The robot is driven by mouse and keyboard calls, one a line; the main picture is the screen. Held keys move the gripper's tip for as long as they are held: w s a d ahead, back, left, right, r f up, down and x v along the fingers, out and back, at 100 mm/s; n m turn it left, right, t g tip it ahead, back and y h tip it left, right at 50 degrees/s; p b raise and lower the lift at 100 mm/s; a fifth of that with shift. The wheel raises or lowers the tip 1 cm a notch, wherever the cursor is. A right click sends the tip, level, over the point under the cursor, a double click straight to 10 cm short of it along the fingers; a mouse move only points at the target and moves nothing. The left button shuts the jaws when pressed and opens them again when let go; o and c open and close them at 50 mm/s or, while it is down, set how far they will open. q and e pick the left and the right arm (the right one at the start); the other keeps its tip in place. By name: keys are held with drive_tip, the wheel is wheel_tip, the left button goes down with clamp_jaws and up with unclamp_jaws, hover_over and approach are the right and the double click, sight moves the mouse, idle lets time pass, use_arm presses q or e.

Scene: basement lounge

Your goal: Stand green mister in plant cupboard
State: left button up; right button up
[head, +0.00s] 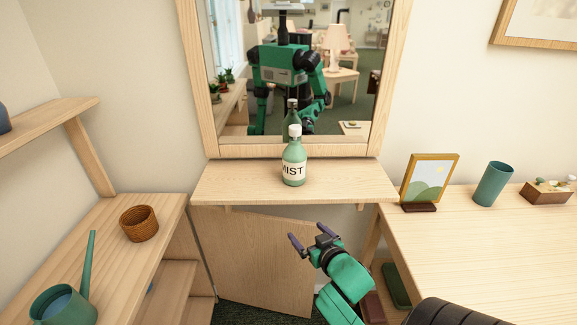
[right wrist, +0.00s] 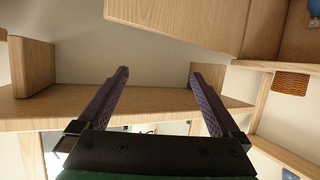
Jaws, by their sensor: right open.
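The green mister (head: 294,173), a bottle with a white cap and a "MIST" label, stands upright on the wooden ledge (head: 235,184) under the mirror. My right gripper (head: 307,235) is open and empty, below and in front of the ledge, apart from the mister. In the right wrist view nothing is between its fingers (right wrist: 159,75). A wooden panel (head: 262,262), seemingly an open door, stands below the ledge beside the left-hand shelved unit (head: 168,290). I cannot tell for certain which unit is the plant cupboard. My left gripper is not directly in view.
A picture frame (head: 428,180), green cup (head: 493,184) and small planter box (head: 548,192) stand on the right table (head: 470,245). The mirror (head: 385,75) rises behind the mister.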

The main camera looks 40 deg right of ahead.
sight(294, 167)
wheel_tip(294, 167, up, 12)
drive_tip(key=d+t+h, duration=0.1)
drive_tip(key=d+t, duration=0.1)
drive_tip(key=t, duration=0.2)
drive_tip(key=p+x, duration=0.1)
drive_tip(key=x, duration=0.8)
drive_tip(key=p+x, duration=0.1)
drive_tip(key=x, duration=0.4)
drive_tip(key=shift+d+r+p, duration=0.1)
drive_tip(key=shift+r+p, duration=0.2)
drive_tip(key=shift+p, duration=0.05)
drive_tip(key=shift+w, duration=0.15)
drive_tip(key=c, duration=1.4)
drive_tip(key=shift+r, duration=0.1)
clamp_jaws()
